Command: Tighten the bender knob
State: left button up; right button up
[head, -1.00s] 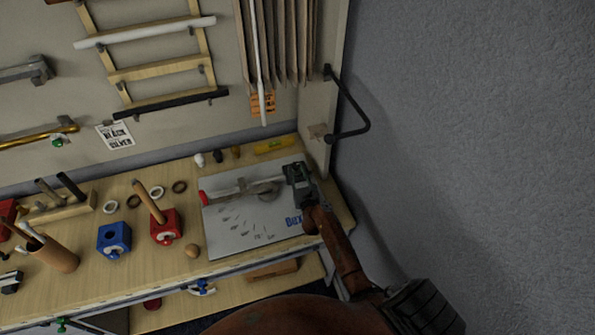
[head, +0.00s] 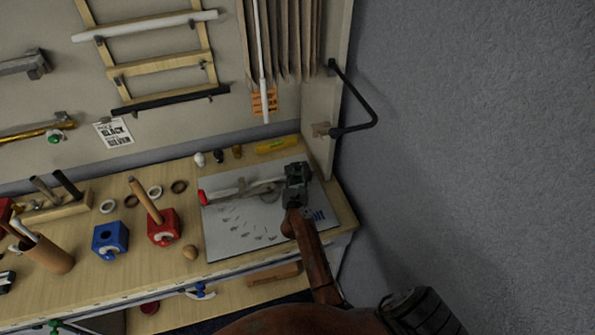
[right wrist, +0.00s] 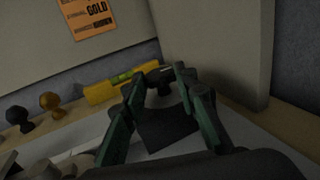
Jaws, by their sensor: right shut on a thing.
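The bender lies on a white plate (head: 232,244) at the right end of the table, with a pale bar and a red-tipped handle (head: 202,197) pointing left. My right gripper (head: 296,170) is at the right end of the bender. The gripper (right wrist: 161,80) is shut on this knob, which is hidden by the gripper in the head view. My left gripper is not in view.
A yellow spirit level (head: 277,146) lies behind the plate. A red block (head: 164,228) and a blue block (head: 110,238) stand to the left. A side panel (head: 318,120) with a black bracket (head: 372,98) rises close on the right.

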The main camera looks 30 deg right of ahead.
jog(key=o, duration=1.1)
jog(key=shift+o, duration=0.2)
notch_tip(320, 180, up, 10)
